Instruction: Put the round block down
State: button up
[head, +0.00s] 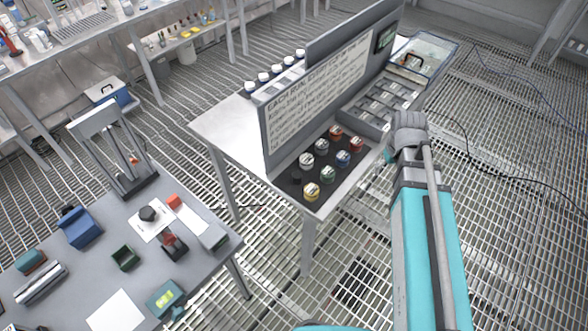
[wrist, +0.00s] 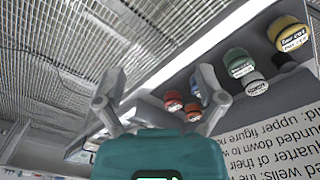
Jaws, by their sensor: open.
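A dark round block (head: 148,213) rests on a white sheet (head: 153,226) on the grey table (head: 207,198) at the lower left of the head view. It looks like the task's round block; no other shows clearly. My gripper (wrist: 160,82) is open in the wrist view, its two fingers spread with nothing held between them. It is beside the bench with the lidded jars, well away from the dark block. In the head view my own arm hides most of the gripper.
Coloured jars (head: 312,191) stand on the bench before an upright text panel (head: 320,95). A glass-topped case (head: 421,57) is at the bench's far end. The grated floor at right is mostly clear, with cables.

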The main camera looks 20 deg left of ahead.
jog(key=w+a+n, duration=0.2)
jog(key=a+n, duration=0.4)
jog(key=a, duration=0.8)
jog(key=n, duration=0.7)
send_over(296, 173)
jog(key=shift+a+r+g, duration=0.15)
jog(key=shift+r+g, duration=0.05)
jog(key=shift+g, duration=0.1)
jog(key=shift+f, duration=0.1)
notch_tip(296, 173, down, 8)
jog(key=b, duration=0.8)
jog(key=shift+f, duration=0.25)
jog(key=shift+f+b, duration=0.15)
jog(key=shift+b, duration=0.25)
jog(key=f+b, duration=0.5)
jog(key=shift+d, duration=0.25)
jog(key=shift+r, duration=0.1)
